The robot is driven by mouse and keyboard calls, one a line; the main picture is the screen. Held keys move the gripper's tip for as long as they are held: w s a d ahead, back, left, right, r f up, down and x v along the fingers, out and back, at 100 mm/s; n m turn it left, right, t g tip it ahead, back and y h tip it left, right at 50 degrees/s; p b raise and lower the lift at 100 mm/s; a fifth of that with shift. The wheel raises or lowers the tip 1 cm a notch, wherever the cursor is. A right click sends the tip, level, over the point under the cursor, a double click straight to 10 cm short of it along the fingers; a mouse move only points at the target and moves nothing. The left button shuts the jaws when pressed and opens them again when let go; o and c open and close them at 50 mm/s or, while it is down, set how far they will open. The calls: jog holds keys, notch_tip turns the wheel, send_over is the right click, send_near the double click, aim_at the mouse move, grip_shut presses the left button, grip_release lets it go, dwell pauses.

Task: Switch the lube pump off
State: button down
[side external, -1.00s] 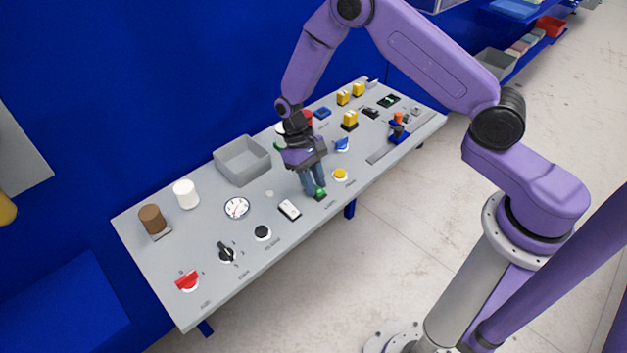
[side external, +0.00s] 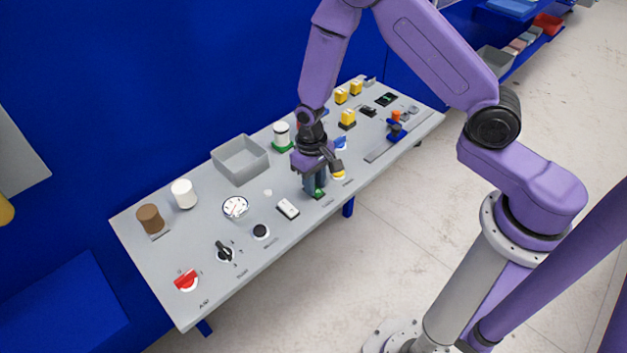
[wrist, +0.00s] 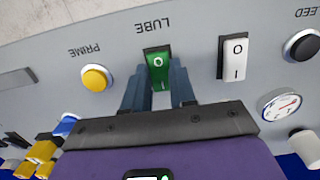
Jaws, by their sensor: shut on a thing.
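The lube switch is a green rocker (wrist: 157,62) under the LUBE label in the wrist view, with an O mark visible. Its lower part is between my fingers. In the side external view the green rocker (side external: 319,193) shows at my fingertips near the panel's front edge. My gripper (wrist: 160,88) points down at the panel, its two fingers on either side of the rocker and shut on it. The fingers and gripper body hide part of the rocker, and I cannot tell which end is pressed in.
A white rocker (wrist: 235,58) and a yellow PRIME button (wrist: 96,78) flank the lube switch closely. A round gauge (side external: 235,207), a black button (side external: 261,231), a grey open bin (side external: 240,160) and a red knob (side external: 186,280) are on the same panel.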

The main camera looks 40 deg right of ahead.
jog(key=c, duration=0.9)
grip_release()
jog(key=shift+r, duration=0.15)
jog(key=r, duration=1.1)
jog(key=w+r, duration=0.1)
jog(key=r, duration=0.5)
jog(key=shift+r, duration=0.1)
jog(key=s+d+r+n, duration=0.1)
jog(key=s+n, duration=0.3)
jog(key=s, duration=0.4)
jog(key=s+d+r+n, duration=0.2)
jog(key=s+r+n, duration=0.1)
jog(key=s, duration=0.6)
jog(key=s+d+r+n+t, duration=0.1)
jog(key=s+d+r+n, duration=0.1)
jog(key=s+n, duration=0.3)
jog(key=shift+s+d+n, duration=0.1)
jog(key=shift+s+n, duration=0.2)
jog(key=shift+s, duration=1.95)
